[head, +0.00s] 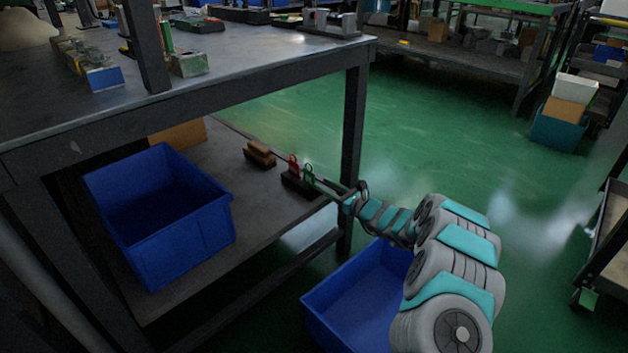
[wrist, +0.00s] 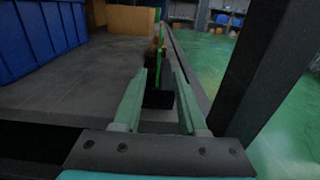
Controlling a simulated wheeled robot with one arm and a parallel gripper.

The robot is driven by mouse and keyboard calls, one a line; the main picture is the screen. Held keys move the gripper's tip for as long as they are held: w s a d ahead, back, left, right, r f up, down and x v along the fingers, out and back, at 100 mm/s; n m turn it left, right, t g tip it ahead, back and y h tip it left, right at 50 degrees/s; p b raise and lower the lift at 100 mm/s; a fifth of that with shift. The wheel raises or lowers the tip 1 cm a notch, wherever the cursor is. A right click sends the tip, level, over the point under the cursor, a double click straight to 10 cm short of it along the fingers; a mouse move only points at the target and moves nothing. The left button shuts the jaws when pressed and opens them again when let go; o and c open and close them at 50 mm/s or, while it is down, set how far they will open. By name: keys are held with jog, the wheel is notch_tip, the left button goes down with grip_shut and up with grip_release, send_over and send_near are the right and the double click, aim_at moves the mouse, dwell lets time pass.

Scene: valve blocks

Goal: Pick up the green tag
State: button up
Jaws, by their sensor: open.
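The green tag (head: 309,173) stands upright on a small black block (head: 290,184) on the lower shelf, close to a red tag (head: 293,164). In the wrist view the green tag (wrist: 158,62) shows nearly edge-on, as a thin strip above the black block (wrist: 159,97). My gripper (head: 322,187) reaches in from the right at shelf height, close to the green tag. In the wrist view my gripper (wrist: 160,75) is open, its fingers on either side of the line to the tag and block. Nothing is held.
A blue bin (head: 190,245) stands on the shelf at left, and another blue bin (head: 365,290) is below my arm. A brown block (head: 260,154) lies behind the tags. A dark table leg (head: 353,130) stands close beside my gripper, and the tabletop (head: 250,62) is above.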

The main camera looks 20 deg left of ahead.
aim_at(309, 176)
jog(key=shift+b+x, duration=0.3)
jog(key=shift+x, duration=3.55)
jog(key=shift+s+r, duration=0.1)
jog(key=shift+r, duration=0.05)
grip_shut()
